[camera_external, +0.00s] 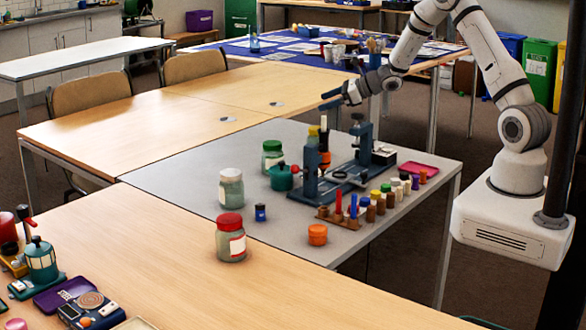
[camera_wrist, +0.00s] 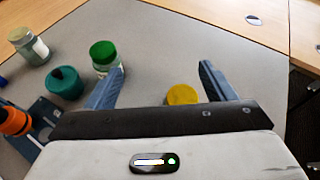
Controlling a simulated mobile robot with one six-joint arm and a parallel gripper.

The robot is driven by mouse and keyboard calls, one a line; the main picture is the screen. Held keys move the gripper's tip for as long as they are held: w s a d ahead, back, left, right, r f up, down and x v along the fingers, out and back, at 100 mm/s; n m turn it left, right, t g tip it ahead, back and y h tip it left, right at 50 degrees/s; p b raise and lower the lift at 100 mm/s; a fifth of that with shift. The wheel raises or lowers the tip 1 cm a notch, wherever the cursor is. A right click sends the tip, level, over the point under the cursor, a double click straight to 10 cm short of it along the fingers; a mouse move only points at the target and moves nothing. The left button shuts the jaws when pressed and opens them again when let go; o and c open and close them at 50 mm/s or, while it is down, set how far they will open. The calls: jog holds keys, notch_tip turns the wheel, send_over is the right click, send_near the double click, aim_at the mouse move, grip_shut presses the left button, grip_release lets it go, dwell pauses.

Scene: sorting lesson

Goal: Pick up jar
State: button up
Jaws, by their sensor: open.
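My gripper (camera_external: 343,81) is open and empty, held above the far part of the grey table. Its two fingers show in the wrist view (camera_wrist: 162,70), with a round yellow top (camera_wrist: 183,95) below and between them. A green-lidded jar (camera_external: 272,156) stands upright on the grey table; in the wrist view (camera_wrist: 104,57) it is just beyond the left finger, apart from it. A pale-lidded jar (camera_external: 231,190) stands nearer the table's left edge, at upper left in the wrist view (camera_wrist: 28,47). A red-lidded jar (camera_external: 230,240) stands on the wooden table in front.
A teal pot (camera_external: 281,177) stands beside the green-lidded jar. A blue stand (camera_external: 340,180) with an orange-banded part (camera_wrist: 14,121) is close by. Several small bottles (camera_external: 372,207) and an orange pot (camera_external: 317,235) stand at the front right.

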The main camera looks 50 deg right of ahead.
aim_at(316, 128)
jog(key=w+f+m, duration=0.1)
jog(key=w+f, duration=0.1)
jog(key=f, duration=0.2)
jog(key=w+d+f+m+h+p, duration=0.1)
jog(key=w+f, duration=0.1)
jog(key=f, duration=0.1)
jog(key=w+f+t, duration=0.1)
jog(key=w+f, duration=0.1)
jog(key=f, duration=0.2)
jog(key=shift+d+f+m+p, duration=0.3)
jog(key=shift+d+m+p, duration=0.05)
jog(key=shift+m+p, duration=0.05)
jog(key=shift+c, duration=0.3)
jog(key=c, duration=1.4)
